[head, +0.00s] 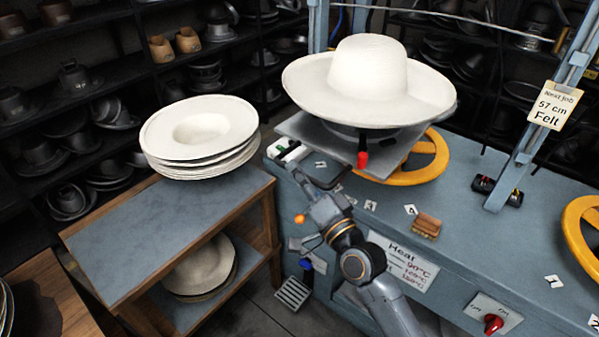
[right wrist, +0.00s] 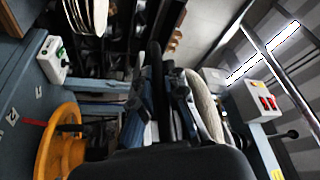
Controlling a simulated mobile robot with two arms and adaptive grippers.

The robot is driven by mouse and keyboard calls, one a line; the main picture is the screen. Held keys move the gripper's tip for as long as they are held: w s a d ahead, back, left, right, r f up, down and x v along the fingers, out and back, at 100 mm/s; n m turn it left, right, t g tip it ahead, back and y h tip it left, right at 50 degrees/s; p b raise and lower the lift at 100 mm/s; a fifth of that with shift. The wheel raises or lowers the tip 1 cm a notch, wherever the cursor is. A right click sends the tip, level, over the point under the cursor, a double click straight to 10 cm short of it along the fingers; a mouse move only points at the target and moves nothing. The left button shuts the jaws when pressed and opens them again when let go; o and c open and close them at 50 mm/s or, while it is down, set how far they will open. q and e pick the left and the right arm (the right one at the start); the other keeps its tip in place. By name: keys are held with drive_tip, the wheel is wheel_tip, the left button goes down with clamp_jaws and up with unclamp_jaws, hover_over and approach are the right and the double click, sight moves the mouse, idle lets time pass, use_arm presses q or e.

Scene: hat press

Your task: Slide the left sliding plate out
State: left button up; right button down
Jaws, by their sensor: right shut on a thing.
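The left sliding plate (head: 302,128) is a flat grey plate on the left of the blue press table. A white wide-brimmed hat (head: 368,80) sits above it and hides much of it. A red-tipped lever (head: 362,158) stands at its front. My right gripper (head: 325,183) is at the table's front left edge, just below the plate, shut at a dark handle-like part (head: 326,174). How its fingers sit on that part is too small to tell. In the right wrist view dark gripper parts (right wrist: 165,105) fill the middle. My left gripper is not in view.
A yellow handwheel (head: 434,158) is beside the plate, another (head: 577,225) at the right. A wooden stand (head: 110,245) at the left holds a stack of white hats (head: 200,130). A wooden brush (head: 427,224) and a red switch (head: 493,323) are at the table's front.

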drive_tip(key=c, duration=1.5)
unclamp_jaws()
drive_tip(key=shift+s+a+f, duration=0.15)
drive_tip(key=shift+o, duration=0.7)
drive_tip(key=shift+s, duration=0.1)
drive_tip(key=shift+s+d, duration=0.1)
drive_tip(key=shift+d, duration=0.1)
drive_tip(key=v, duration=1.1)
drive_tip(key=shift+s, duration=0.3)
